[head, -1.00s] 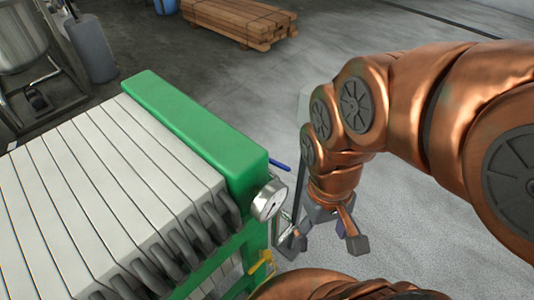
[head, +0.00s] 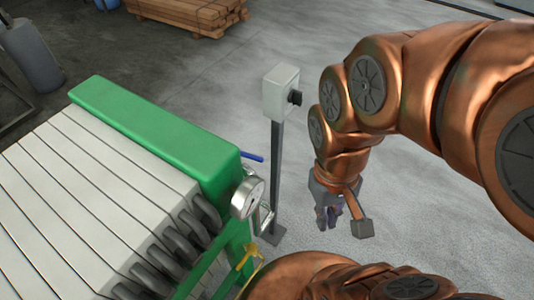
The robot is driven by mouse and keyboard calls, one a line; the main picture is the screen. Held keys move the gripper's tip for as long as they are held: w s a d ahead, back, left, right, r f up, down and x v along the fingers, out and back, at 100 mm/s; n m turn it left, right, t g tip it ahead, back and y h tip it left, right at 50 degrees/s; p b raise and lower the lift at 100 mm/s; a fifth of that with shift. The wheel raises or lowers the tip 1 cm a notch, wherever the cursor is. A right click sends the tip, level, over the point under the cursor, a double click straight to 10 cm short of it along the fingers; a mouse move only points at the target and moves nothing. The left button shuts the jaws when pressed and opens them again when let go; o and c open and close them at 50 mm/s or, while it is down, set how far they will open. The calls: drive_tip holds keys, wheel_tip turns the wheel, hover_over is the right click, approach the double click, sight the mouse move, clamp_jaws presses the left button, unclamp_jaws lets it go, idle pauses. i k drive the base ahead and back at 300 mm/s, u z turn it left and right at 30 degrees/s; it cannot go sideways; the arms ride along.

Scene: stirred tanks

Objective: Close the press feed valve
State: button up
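The filter press has pale plates and a green end frame (head: 160,125) at the left of the head view. A blue lever (head: 252,156) sticks out from the frame's right side. I cannot tell from the picture which lever is the feed valve. My gripper (head: 345,220) hangs to the right of the press, pointing down, with its fingers spread apart and nothing visible between them. It appears clear of both levers.
A grey post with a pale box (head: 281,92) and a dark knob stands between the press and my arm. A bundle of timber (head: 188,14) lies at the back. A grey cylinder (head: 30,55) stands at the upper left. The concrete floor is open behind the post.

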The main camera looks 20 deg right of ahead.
sight(252, 157)
drive_tip(key=z, duration=0.05)
drive_tip(key=k, duration=0.95)
drive_tip(key=u, duration=1)
